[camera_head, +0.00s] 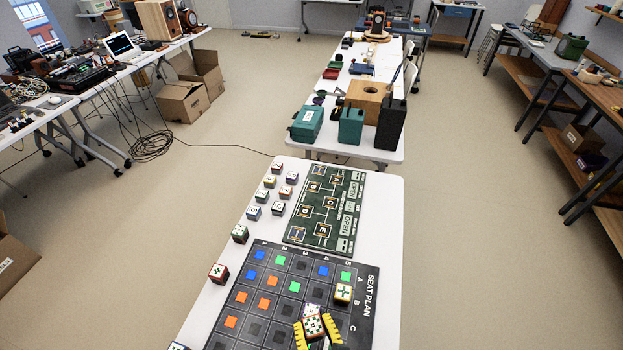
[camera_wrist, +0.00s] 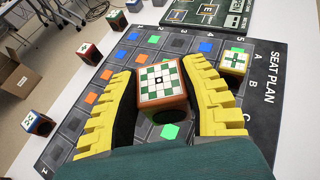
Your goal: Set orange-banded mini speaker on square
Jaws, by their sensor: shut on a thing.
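An orange-banded mini speaker (camera_wrist: 162,82) is a small cube with a white and green checkered top and a dark round patch on its near side. My gripper (camera_wrist: 160,95) has its yellow toothed fingers shut on it, one on each side. In the head view the speaker (camera_head: 313,326) and the fingers are over the lower right of the dark seat plan mat (camera_head: 368,297). The mat has numbered columns, lettered rows and squares in blue, orange, green and dark grey. A green square (camera_wrist: 170,131) shows just below the speaker in the wrist view. The gap beneath the speaker is unclear.
A yellow-banded cube (camera_head: 343,292) stands on the mat near the held speaker. A red cube (camera_head: 218,273) and a green cube (camera_head: 240,233) stand left of the mat. Several small cubes sit beside the green board (camera_head: 325,210) behind. A second table with cases stands farther back.

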